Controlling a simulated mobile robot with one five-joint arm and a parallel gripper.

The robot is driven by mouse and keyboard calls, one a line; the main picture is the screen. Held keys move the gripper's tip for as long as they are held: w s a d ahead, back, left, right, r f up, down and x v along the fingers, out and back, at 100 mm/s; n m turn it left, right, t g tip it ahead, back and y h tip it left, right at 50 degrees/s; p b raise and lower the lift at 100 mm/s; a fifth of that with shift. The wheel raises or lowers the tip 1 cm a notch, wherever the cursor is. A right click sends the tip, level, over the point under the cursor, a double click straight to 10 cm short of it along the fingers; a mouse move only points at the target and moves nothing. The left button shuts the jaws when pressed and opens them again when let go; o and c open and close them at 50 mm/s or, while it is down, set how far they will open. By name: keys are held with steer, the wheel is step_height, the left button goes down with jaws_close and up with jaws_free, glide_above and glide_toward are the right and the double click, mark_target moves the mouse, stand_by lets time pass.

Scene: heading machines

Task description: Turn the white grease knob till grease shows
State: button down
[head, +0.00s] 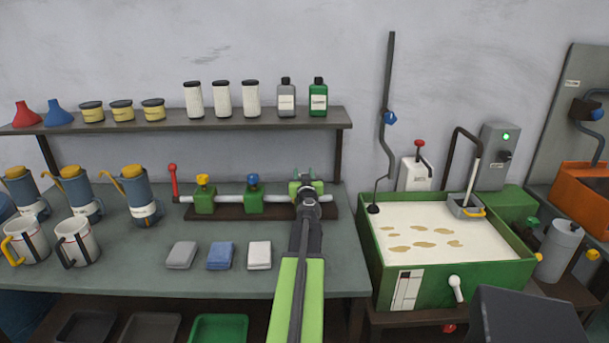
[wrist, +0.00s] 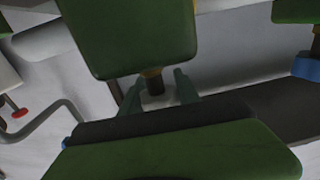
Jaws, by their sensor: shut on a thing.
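Three green blocks sit along a silver pipe on the bench; the right one (head: 293,188) is partly covered by my gripper (head: 307,182). My gripper is shut at this block's knob; the white knob itself is hidden in both views. In the wrist view the fingers (wrist: 157,82) stand either side of a dark stem (wrist: 153,88) under the green block (wrist: 130,38). A yellow-brown band (wrist: 152,73) shows where stem meets block; I cannot tell if it is grease or a collar.
The left block has a yellow knob (head: 203,180), the middle a blue knob (head: 252,180). A red lever (head: 173,182) stands at the pipe's left end. Folded cloths (head: 220,256) lie in front. A green tank (head: 430,283) with a white tap (head: 456,288) stands right.

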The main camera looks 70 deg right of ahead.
stand_by(0.3)
steer(key=c, duration=0.9)
jaws_free()
